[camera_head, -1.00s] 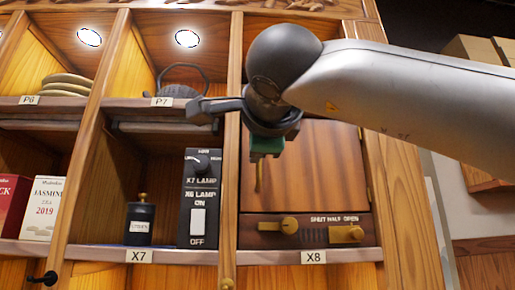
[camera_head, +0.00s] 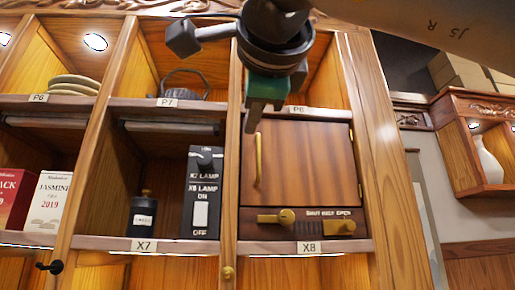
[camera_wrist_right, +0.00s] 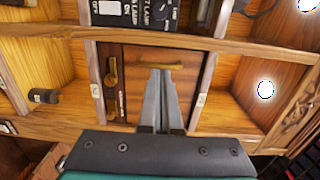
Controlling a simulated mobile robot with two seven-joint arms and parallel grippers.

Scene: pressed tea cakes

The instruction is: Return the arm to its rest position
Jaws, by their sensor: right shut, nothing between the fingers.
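My right gripper (camera_head: 252,128) hangs from the arm at the top of the head view, in front of the cabinet's X8 compartment. It is shut and empty, its fingers pointing down. The wooden X8 door (camera_head: 312,160) is closed, with an upright brass handle (camera_head: 258,160) at its left side. In the wrist view, the shut fingers (camera_wrist_right: 162,85) point toward the same brass handle (camera_wrist_right: 160,66); I cannot tell the gap between them. My left gripper is in neither view.
Below the door is a slider panel with a brass knob (camera_head: 286,216). To its left stand a black lamp switch box (camera_head: 201,190) and a dark jar (camera_head: 143,215). A white vase (camera_head: 490,160) stands in the right shelf.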

